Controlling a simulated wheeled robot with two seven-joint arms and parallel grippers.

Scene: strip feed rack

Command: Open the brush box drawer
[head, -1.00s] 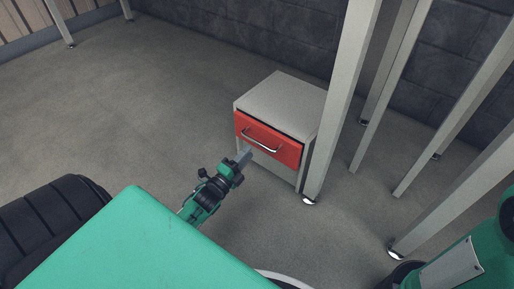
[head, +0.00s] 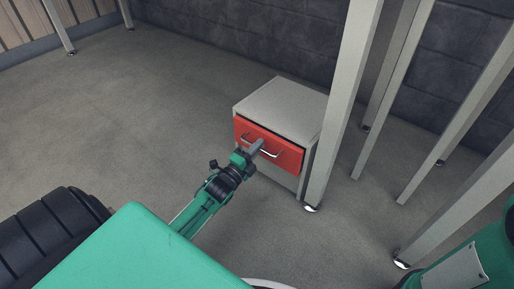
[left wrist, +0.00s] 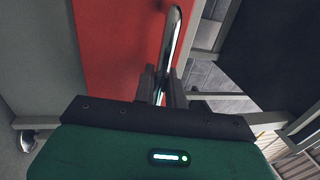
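The brush box (head: 283,105) is a small grey cabinet on the floor with a red drawer front (head: 287,157) and a chrome bar handle (head: 272,154). The drawer looks shut, with a dark line along its top edge. My left gripper (head: 256,147) is at the handle's left part in the head view. In the left wrist view, the handle (left wrist: 174,42) runs down between the two dark fingers (left wrist: 163,86), which stand apart on either side of it. Firm contact cannot be made out. My right gripper is not in view.
A pale post (head: 342,105) stands close at the cabinet's right, with more slanted posts (head: 386,95) beyond. A dark block wall (head: 240,40) is behind. The floor (head: 150,110) left of and before the cabinet is clear.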

